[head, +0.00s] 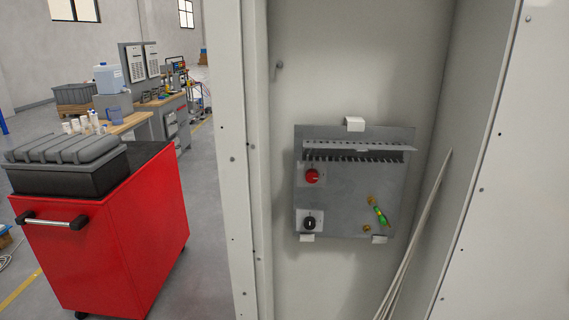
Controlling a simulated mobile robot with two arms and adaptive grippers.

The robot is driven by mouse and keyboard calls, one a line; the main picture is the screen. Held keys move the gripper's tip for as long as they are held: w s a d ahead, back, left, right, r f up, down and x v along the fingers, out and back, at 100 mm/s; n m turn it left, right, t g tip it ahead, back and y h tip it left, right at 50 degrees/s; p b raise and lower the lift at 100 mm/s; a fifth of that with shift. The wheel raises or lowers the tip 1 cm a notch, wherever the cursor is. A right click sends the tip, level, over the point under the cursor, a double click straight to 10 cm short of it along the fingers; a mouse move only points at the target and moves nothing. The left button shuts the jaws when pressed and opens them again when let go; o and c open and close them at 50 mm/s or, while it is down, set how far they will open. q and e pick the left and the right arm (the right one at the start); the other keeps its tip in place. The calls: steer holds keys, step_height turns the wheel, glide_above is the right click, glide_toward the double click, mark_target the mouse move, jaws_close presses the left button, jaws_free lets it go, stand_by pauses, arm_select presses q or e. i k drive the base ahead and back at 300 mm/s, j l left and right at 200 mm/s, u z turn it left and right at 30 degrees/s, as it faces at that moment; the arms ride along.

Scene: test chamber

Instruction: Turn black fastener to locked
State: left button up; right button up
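The black fastener (309,223) is a round black knob on a light square plate. It sits at the lower left of a grey metal panel (345,215) on the chamber's back wall. A pale mark shows on the knob, but it is too small to read its position. A red knob (312,176) on a similar plate is straight above it. Neither of my grippers shows in the head view, and nothing touches the black fastener.
A green-handled brass valve (379,212) is right of the black fastener. Thin pale rods (419,230) lean along the right wall. The chamber's left frame (236,150) borders the opening. A red cart (110,235) carrying a dark case (68,165) stands outside, left.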

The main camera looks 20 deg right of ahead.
mark_target(309, 223)
steer(key=z, duration=1.2)
